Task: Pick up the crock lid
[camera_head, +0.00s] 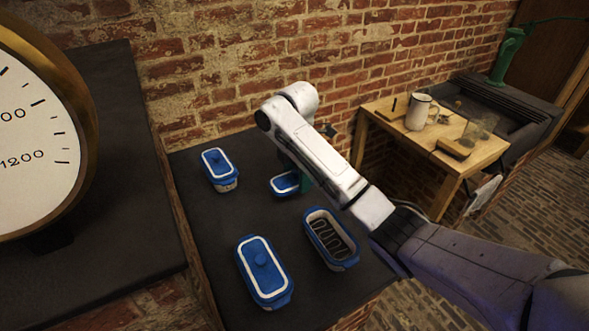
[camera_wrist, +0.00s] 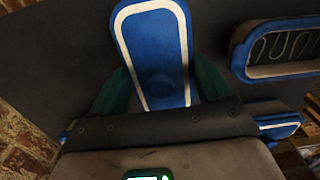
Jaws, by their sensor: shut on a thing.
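The blue crock lid (camera_wrist: 155,35) has a white stripe near its edge and a round knob (camera_wrist: 160,84). In the wrist view my gripper (camera_wrist: 160,76) has green fingers on either side of the lid, shut on it. In the head view a blue, white-edged piece (camera_head: 284,182) shows beside my gripper (camera_head: 303,178), partly hidden by my arm. I cannot tell whether the lid rests on anything. An open blue crock (camera_head: 345,264) with a dark coil inside stands nearer on the dark counter; it also shows in the wrist view (camera_wrist: 238,51).
Two lidded blue crocks stand on the counter (camera_head: 205,275), one at the back left (camera_head: 218,169) and one at the front (camera_head: 264,271). A large dial gauge (camera_head: 40,130) is at the left. A wooden table (camera_head: 385,112) with a white mug (camera_head: 418,112) stands right; brick wall is behind.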

